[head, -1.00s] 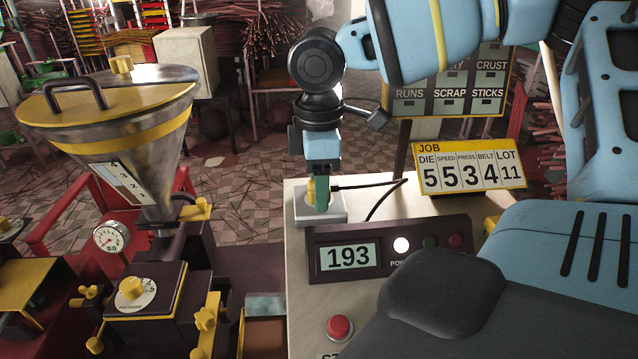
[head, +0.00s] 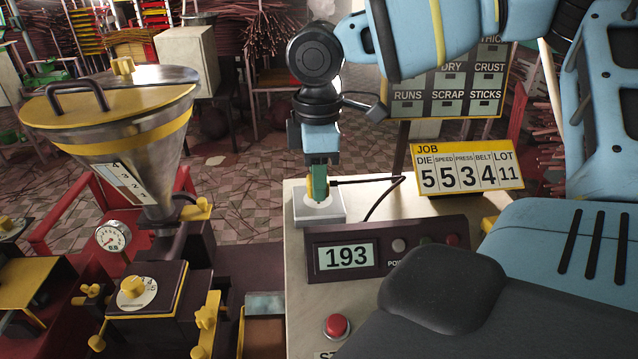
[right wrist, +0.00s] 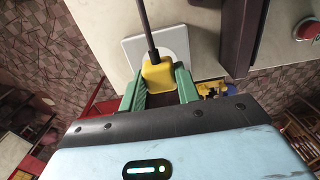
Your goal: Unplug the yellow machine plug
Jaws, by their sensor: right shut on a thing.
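The yellow plug (right wrist: 158,75) is between the green fingers of my right gripper (right wrist: 160,84), which is shut on it. In the head view my right gripper (head: 319,183) points straight down over the white socket (head: 334,216) on top of the cream cabinet. The fingers mostly hide the plug there, and a round white socket face shows under their tips. The plug looks lifted just above the socket, with a small gap. A black cable runs from the plug to the right. My left gripper is not in view.
The dark control panel (head: 318,270) reads 193, and its round lamp (head: 399,245) is unlit. A red button (head: 337,326) sits in front of it. A job sign (head: 470,166) stands to the right. A metal hopper (head: 150,150) with a yellow lid stands at left.

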